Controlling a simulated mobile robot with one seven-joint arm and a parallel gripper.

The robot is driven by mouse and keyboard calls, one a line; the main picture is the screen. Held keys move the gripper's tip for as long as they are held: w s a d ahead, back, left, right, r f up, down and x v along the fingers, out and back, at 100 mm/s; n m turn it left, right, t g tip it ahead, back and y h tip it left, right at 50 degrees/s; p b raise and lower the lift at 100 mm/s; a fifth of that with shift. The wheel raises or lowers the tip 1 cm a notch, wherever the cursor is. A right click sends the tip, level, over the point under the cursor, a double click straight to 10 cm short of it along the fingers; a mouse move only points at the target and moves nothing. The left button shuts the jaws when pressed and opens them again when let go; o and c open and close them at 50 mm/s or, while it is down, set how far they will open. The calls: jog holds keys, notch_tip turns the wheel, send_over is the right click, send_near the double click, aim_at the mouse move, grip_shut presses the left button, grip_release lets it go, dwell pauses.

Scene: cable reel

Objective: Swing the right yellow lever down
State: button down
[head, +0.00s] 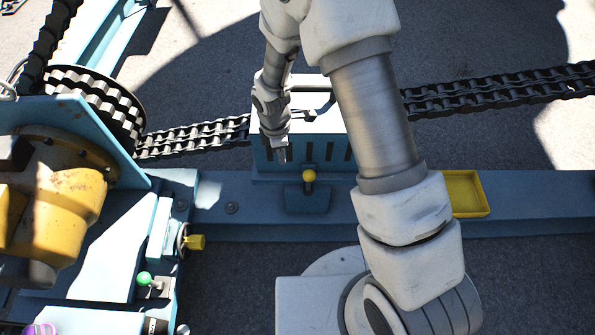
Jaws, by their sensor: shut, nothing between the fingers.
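A lever with a yellow ball knob (309,175) stands on a small dark blue base (306,200) at the front of the blue beam, near the middle of the head view. Another yellow handle (195,242) sticks out at the lower left, on the side of the blue machine. My gripper (283,157) points down, just above and to the left of the ball knob, in front of the slotted blue housing. It is shut and empty, and appears apart from the knob. How far it is from the knob in depth is hard to tell.
The slotted blue housing (264,160) with a pale top stands behind the lever. A heavy chain (205,135) runs across behind it. A yellow tray (463,193) lies on the beam at right. A green knob (144,279) and a yellow motor (60,185) are at left.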

jog(key=w+d+f+b, duration=0.1)
jog(key=d+f+b, duration=0.2)
jog(key=f, duration=0.7)
jog(key=shift+d+f, duration=0.35)
jog(key=shift+d, duration=0.35)
jog(key=shift+w+d, duration=0.1)
jog(key=shift+d+r+y, duration=0.1)
jog(key=shift+d+y, duration=0.15)
jog(key=shift+y, duration=0.05)
